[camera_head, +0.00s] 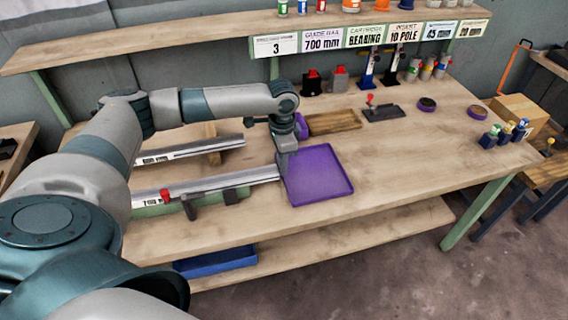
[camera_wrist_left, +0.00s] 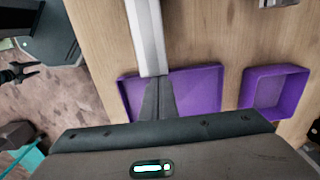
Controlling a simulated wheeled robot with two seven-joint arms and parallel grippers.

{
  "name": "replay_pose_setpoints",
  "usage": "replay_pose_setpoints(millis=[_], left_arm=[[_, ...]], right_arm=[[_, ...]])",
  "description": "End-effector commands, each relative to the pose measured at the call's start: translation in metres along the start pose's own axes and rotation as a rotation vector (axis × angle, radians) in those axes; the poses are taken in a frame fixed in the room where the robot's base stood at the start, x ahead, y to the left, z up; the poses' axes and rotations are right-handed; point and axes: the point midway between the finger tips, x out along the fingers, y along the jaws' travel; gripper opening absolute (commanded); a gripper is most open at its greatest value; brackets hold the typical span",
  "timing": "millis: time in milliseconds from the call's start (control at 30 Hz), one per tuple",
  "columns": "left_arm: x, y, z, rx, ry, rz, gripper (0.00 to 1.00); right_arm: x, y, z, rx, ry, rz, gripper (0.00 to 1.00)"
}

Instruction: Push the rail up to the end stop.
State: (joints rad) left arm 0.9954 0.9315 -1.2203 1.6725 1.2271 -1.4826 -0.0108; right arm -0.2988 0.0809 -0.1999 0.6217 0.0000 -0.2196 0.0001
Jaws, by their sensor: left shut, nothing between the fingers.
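A long silver rail (camera_head: 228,180) lies in a low green fixture (camera_head: 150,210) along the near left of the bench. A red knob (camera_head: 165,195) stands by the rail toward its left; I cannot tell whether it belongs to the end stop. My left gripper (camera_head: 284,172) points down at the rail's right end, just beside the purple tray. In the left wrist view, the gripper's shut fingers (camera_wrist_left: 156,82) meet the end of the rail (camera_wrist_left: 147,36), with nothing held between them. Whether they touch it is unclear. The rail's far end is hidden by my arm. My right gripper is out of view.
A purple tray (camera_head: 325,182) lies right of the rail end, and a purple bin (camera_head: 301,127) stands behind. A second rail (camera_head: 195,149) lies farther back. A wooden board (camera_head: 333,122) and a dark fixture (camera_head: 385,113) are beyond. The bench's front right is clear.

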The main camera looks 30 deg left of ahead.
Motion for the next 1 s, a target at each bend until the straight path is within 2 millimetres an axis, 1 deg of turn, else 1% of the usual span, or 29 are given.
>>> replay_pose_setpoints(millis=[167, 400, 500, 833, 1000], left_arm=[[-0.002, 0.0, 0.005, -0.001, -0.001, 0.0, 0.0], [-0.003, 0.0, 0.033, -0.003, -0.004, 0.002, 0.0], [-0.001, 0.0, 0.038, -0.001, -0.003, 0.001, 0.0], [0.001, -0.001, 0.041, -0.003, -0.007, 0.0, 0.0], [0.0, -0.001, 0.041, -0.004, -0.009, 0.0, 0.0]], right_arm=[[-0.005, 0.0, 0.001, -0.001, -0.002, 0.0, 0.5], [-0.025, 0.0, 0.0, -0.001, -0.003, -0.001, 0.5], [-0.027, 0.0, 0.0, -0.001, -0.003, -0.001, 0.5], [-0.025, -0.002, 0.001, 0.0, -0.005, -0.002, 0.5], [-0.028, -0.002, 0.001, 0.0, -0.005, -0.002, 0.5]])
